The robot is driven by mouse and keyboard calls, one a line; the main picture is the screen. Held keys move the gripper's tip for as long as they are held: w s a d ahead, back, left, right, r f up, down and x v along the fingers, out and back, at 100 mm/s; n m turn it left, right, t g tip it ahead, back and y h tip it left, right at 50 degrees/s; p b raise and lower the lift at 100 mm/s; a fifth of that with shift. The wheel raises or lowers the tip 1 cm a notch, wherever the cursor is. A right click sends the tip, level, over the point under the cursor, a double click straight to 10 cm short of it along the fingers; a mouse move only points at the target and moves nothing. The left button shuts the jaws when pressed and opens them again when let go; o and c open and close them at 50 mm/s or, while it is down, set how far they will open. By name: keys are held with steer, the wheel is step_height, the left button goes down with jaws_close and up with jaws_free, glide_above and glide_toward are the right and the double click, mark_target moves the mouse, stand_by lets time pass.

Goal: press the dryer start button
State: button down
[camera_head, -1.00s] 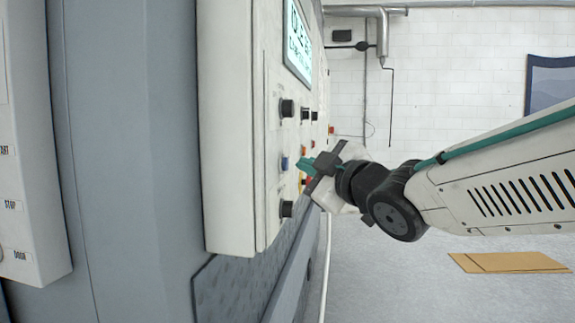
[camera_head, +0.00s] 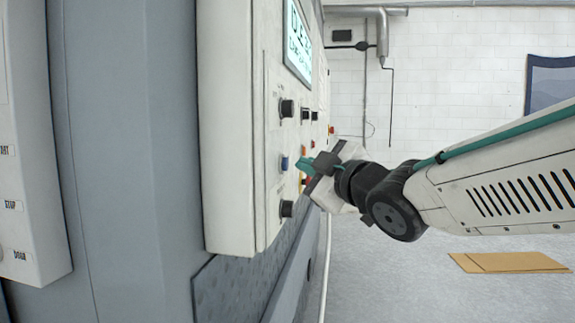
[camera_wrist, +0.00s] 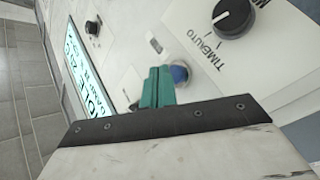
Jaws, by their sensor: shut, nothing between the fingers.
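My gripper (camera_head: 306,164) is shut and empty, its teal fingertips pointing at the white control panel (camera_head: 228,130). In the head view a blue button (camera_head: 284,163) sits on the panel just left of the fingertips. In the wrist view the blue button (camera_wrist: 180,74) shows right beside the teal fingers (camera_wrist: 158,88). I cannot tell whether the fingertips touch it. No readable label names it as the dryer start. Other small coloured buttons lie partly hidden behind the gripper.
Black knobs (camera_head: 287,108) stick out of the panel above and below the blue button, and one knob (camera_wrist: 234,18) carries a TIME/AUTO marking. A lit display (camera_head: 298,45) sits above. Another panel with labels (camera_head: 22,190) is at the far left. Open floor lies to the right.

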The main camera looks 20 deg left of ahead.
steer(key=shift+s+a, duration=0.1)
steer(key=shift+a, duration=0.3)
steer(key=shift+s+a, duration=0.15)
steer(key=shift+a, duration=0.3)
stand_by(0.6)
steer(key=shift+d, duration=0.15)
steer(key=shift+w+d, duration=0.25)
steer(key=shift+d, duration=0.5)
steer(key=shift+w+d, duration=0.2)
steer(key=shift+d, duration=0.6)
steer(key=shift+w+d, duration=0.15)
steer(key=shift+d, duration=0.7)
steer(key=shift+w+d, duration=0.2)
steer(key=shift+d, duration=0.6)
